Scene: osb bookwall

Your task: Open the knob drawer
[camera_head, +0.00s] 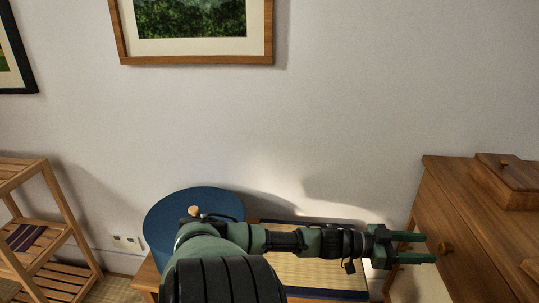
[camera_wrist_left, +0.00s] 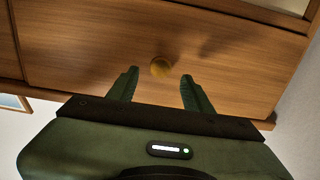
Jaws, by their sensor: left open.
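The wooden drawer front (camera_head: 430,216) is on the cabinet at the right of the head view, with a round wooden knob (camera_head: 446,247). In the left wrist view the drawer front (camera_wrist_left: 90,60) fills the upper part, and the knob (camera_wrist_left: 161,67) shows just beyond and between the fingertips. The drawer looks closed. My left gripper (camera_head: 431,248) is open, with its two green fingers pointing at the drawer; it also shows in the left wrist view (camera_wrist_left: 160,76). Nothing is held between the fingers. My right gripper is not in view.
A wooden box (camera_head: 510,182) with a lid stands on the cabinet top. A second knob (camera_head: 530,267) is at the right edge. A blue round object (camera_head: 172,213) and a mat (camera_head: 310,270) lie behind my left arm. A slatted wooden shelf (camera_head: 40,225) stands at the left.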

